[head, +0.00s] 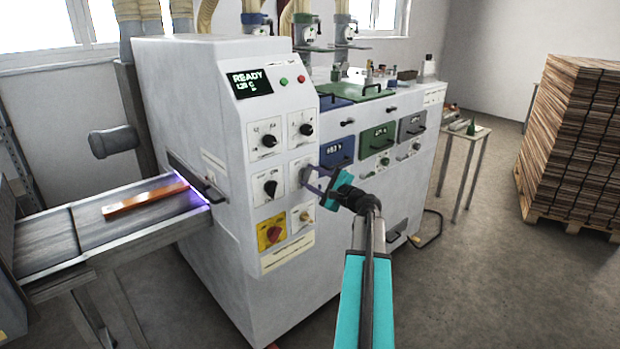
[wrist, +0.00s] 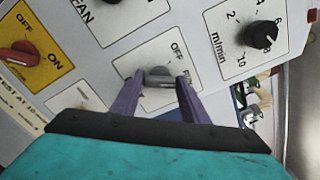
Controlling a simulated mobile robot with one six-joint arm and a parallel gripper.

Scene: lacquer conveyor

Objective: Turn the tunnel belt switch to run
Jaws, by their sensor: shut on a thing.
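The switch plate (wrist: 128,68) in the wrist view is white with a small grey knob (wrist: 158,74) and the word OFF near it. A second label is mostly hidden behind the right finger. My gripper (wrist: 160,84) has its purple fingers on either side of the knob, shut on it. In the head view my gripper (head: 311,178) reaches the middle-right plate on the white machine (head: 210,110) and hides its knob. I cannot tell exactly where the knob points.
Nearby are a black m/min knob (wrist: 261,35), the FAN plate (wrist: 105,15) and a yellow OFF/ON plate with a red switch (head: 273,233). A display (head: 250,82) reads READY. A board (head: 145,202) lies on the conveyor (head: 50,235). Stacked boards (head: 575,130) stand right.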

